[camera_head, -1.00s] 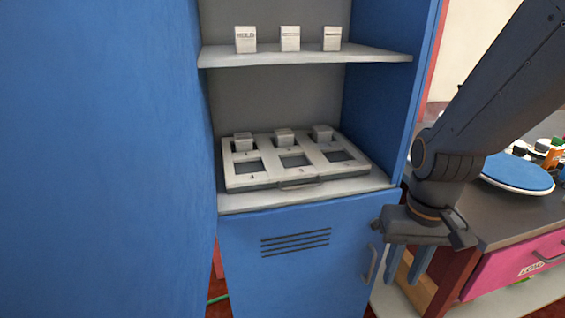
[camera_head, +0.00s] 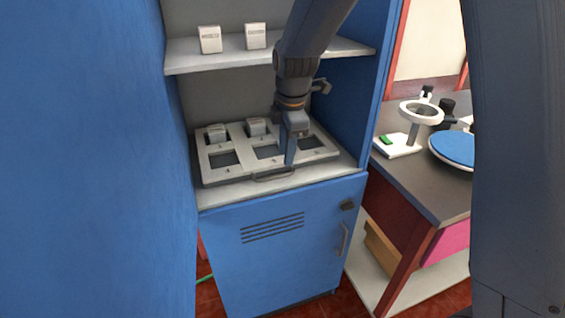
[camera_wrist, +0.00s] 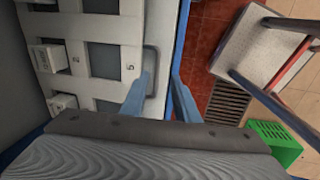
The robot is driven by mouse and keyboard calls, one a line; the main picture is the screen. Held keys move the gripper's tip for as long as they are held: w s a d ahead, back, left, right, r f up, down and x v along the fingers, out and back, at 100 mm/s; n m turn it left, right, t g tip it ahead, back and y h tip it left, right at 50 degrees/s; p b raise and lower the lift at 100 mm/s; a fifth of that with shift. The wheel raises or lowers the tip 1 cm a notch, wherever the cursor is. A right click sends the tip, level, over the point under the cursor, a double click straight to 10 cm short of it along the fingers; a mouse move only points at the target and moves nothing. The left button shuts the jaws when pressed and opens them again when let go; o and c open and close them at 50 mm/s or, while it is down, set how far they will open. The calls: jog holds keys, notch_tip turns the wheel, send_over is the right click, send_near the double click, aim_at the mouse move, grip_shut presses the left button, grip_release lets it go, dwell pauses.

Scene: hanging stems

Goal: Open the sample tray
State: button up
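The pale grey sample tray (camera_head: 205,172) lies on the lower shelf of the blue cabinet, with square openings and small white blocks along its back row. Its dark handle (camera_head: 272,175) is on the front edge; it also shows in the wrist view (camera_wrist: 154,62). My gripper (camera_head: 291,160) points down over the tray's front, just right of the handle. In the wrist view (camera_wrist: 163,84) its two blue fingers stand apart, one on the tray side and one on the outer side of the handle bar. Whether they touch it I cannot tell.
The upper shelf (camera_head: 255,52) with white boxes is above the tray, behind my arm. The cabinet door (camera_head: 270,255) below is closed. A dark-topped table (camera_head: 415,175) stands to the right. A green crate (camera_wrist: 275,142) is on the floor.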

aim_at(282, 174)
jog(key=shift+n, duration=0.4)
jog(key=shift+w+a+f+p, duration=0.15)
jog(key=shift+w+f+p, duration=0.15)
jog(key=shift+f, duration=0.95)
jog(key=shift+w+a+f+p, duration=0.2)
jog(key=shift+w+f+p, duration=0.1)
jog(key=shift+f, duration=0.95)
jog(key=shift+w+a+f+p, duration=0.15)
jog(key=shift+w+f+p, duration=0.15)
jog(key=shift+f, duration=0.95)
grip_shut()
